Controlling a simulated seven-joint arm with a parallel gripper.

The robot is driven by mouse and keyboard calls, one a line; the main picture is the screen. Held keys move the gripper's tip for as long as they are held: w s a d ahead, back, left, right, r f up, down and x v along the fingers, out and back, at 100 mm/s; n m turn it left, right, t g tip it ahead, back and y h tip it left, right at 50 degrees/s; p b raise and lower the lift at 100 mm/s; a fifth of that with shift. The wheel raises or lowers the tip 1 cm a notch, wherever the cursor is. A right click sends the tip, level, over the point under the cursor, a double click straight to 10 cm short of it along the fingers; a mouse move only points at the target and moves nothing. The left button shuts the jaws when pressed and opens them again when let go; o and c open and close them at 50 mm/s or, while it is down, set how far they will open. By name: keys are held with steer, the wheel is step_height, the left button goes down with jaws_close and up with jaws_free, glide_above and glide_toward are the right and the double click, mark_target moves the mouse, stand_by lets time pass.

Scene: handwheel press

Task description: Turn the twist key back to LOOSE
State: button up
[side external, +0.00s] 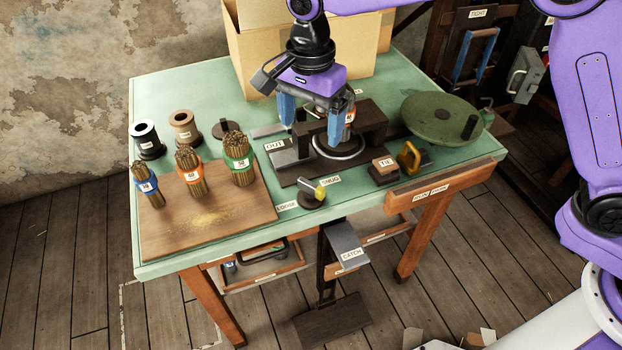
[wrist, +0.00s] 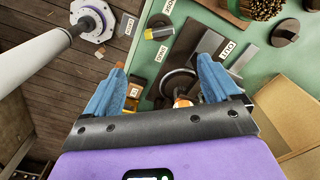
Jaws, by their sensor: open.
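The twist key (side external: 313,193) is a small grey bar with a yellow end on a round dark base, near the table's front edge. The LOOSE label (side external: 286,206) lies to its left and the SNUG label (side external: 331,181) to its right. In the side view its yellow end lies toward the SNUG side. The key also shows in the wrist view (wrist: 158,33), beyond my fingertips. My gripper (side external: 312,116) is open above the dark press frame (side external: 372,117), behind the key and apart from it.
Three banded bundles stand on a wooden board (side external: 160,228) at left, with spools behind. A green handwheel (side external: 437,118), a yellow-handled item (side external: 409,156) and the TIE block (side external: 384,170) are to the right. A cardboard box (side external: 250,50) stands behind.

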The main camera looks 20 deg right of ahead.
mark_target(311, 184)
step_height(311, 184, down, 16)
steer(key=shift+r, duration=0.2)
stand_by(0.4)
steer(key=c, duration=1.1)
